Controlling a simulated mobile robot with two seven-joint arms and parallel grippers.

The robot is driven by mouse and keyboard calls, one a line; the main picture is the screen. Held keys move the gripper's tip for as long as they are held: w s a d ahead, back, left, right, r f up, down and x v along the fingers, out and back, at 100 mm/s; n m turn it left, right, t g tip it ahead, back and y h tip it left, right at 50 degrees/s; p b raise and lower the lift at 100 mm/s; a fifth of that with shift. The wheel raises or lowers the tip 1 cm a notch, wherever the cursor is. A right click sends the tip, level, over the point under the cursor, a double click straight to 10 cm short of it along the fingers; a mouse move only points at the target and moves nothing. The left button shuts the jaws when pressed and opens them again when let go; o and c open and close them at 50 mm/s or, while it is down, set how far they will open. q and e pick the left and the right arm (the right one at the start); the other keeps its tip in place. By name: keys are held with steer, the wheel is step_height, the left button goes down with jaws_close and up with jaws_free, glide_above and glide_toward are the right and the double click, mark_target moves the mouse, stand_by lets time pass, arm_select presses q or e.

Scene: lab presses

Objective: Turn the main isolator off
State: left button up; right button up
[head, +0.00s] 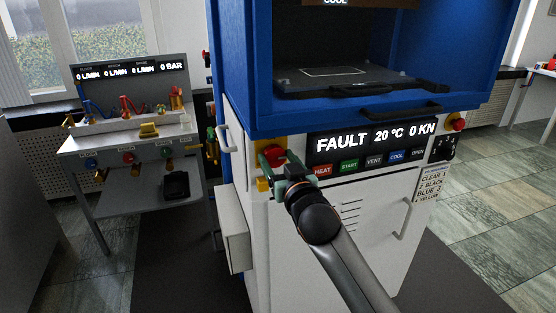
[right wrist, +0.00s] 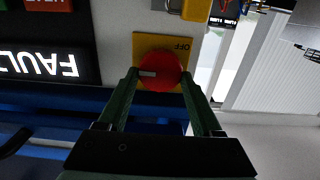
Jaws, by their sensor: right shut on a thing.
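The main isolator is a round red knob (head: 274,152) on a yellow plate (head: 262,184), at the upper left of the white press front. In the right wrist view the red knob (right wrist: 160,72) sits between my green fingers, with a pale mark on its left side. The yellow plate (right wrist: 145,42) carries the word OFF, seen upside down. My right gripper (head: 272,165) is shut on the knob; it also shows in the right wrist view (right wrist: 159,76). My left gripper is not seen.
The press display (head: 370,138) reads FAULT, 20 °C, 0 KN, above a row of coloured buttons. A red emergency button (head: 458,124) is at the right. A door handle (head: 403,218) and a grey side box (head: 232,230) stick out. A bench (head: 75,145) stands left.

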steer(key=c, duration=0.5)
